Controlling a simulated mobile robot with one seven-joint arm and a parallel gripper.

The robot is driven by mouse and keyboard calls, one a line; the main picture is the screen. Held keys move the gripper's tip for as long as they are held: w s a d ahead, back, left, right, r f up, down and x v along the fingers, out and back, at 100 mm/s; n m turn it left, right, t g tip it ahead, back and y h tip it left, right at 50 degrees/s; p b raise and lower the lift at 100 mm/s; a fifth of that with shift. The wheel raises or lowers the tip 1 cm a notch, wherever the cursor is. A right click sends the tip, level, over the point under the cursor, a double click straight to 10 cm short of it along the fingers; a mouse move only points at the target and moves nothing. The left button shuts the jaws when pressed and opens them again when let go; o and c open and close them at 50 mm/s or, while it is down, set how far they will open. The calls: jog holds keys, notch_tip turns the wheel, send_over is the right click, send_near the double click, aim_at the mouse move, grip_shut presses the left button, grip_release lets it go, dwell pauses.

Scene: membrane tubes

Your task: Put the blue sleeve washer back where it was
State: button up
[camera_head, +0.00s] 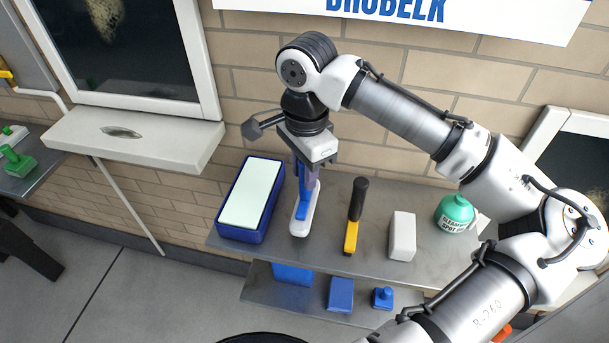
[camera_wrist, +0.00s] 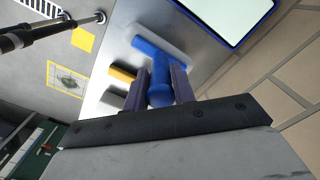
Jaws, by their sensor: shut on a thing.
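The blue sleeve washer (camera_head: 301,208) has a blue handle and a white sleeve at its lower end. It stands roughly upright at the upper grey shelf (camera_head: 333,236), between the blue tray and a yellow-and-black tool. My gripper (camera_head: 307,172) is above it, shut on its handle. In the wrist view the blue handle (camera_wrist: 160,92) lies between the two fingers of my gripper (camera_wrist: 160,85), with the white sleeve across its far end. I cannot tell whether the sleeve touches the shelf. The upper handle is partly hidden by the fingers.
A blue tray (camera_head: 224,231) with a pale pad is close left. Right of the washer are a yellow tool with black handle (camera_head: 354,215), a white block (camera_head: 402,236) and a green bottle (camera_head: 455,213). Blue items (camera_head: 340,294) sit on the lower shelf. A brick wall is behind.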

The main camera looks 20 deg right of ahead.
jog(key=shift+f, duration=1)
jog(key=o, duration=0.9)
jog(key=shift+f, duration=0.1)
notch_tip(320, 180, up, 12)
jog(key=shift+d+r, duration=0.1)
